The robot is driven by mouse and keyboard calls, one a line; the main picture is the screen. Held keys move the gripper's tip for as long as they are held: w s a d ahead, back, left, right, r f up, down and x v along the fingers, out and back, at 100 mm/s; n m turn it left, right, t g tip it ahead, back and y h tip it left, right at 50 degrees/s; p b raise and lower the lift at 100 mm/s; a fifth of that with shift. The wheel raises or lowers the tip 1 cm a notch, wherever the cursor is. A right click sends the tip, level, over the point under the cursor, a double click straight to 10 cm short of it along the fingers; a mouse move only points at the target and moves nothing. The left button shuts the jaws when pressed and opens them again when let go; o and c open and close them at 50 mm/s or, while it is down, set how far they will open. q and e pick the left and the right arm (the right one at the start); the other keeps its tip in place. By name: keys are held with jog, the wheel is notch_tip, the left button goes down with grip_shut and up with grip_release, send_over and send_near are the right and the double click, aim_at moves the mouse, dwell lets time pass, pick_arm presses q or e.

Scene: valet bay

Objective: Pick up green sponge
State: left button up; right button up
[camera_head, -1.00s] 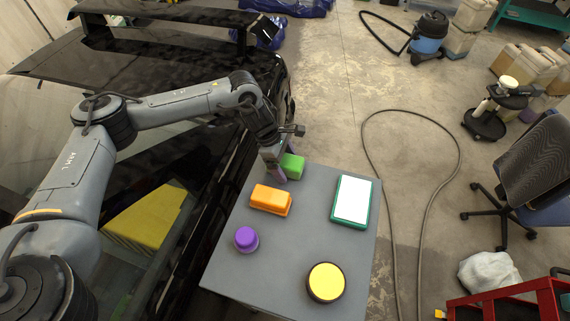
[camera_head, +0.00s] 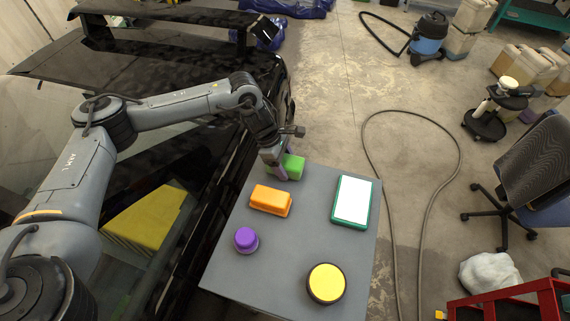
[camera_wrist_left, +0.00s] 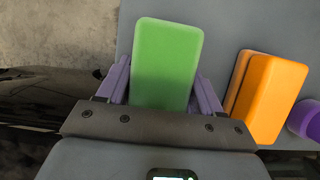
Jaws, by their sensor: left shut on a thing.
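The green sponge (camera_head: 294,167) is at the far left corner of the grey table top in the head view. My left gripper (camera_head: 282,168) is shut on it. In the left wrist view the green sponge (camera_wrist_left: 167,62) sits between the two purple fingers of my left gripper (camera_wrist_left: 163,88), with its far end sticking out past them. Whether the sponge touches the table or is slightly above it, I cannot tell. My right gripper does not show.
An orange block (camera_head: 270,199) lies close to the sponge. A purple knob-like piece (camera_head: 246,239), a yellow round pad (camera_head: 326,282) and a green-framed white pad (camera_head: 352,201) are on the grey table (camera_head: 290,235). A black car (camera_head: 150,60) stands along the left.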

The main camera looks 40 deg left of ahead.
aim_at(291, 162)
pick_arm(q)
jog(key=shift+r+p, duration=0.35)
jog(key=shift+r, duration=0.25)
jog(key=r, duration=0.1)
jog(key=r+b, duration=0.1)
jog(key=r, duration=0.1)
jog(key=shift+d+r+b, duration=0.3)
jog(key=shift+d, duration=0.05)
jog(key=d+r+b, duration=0.1)
jog(key=d+r, duration=0.5)
jog(key=d, duration=0.5)
jog(key=shift+s+r+b, duration=0.35)
jog(key=shift+s, duration=0.1)
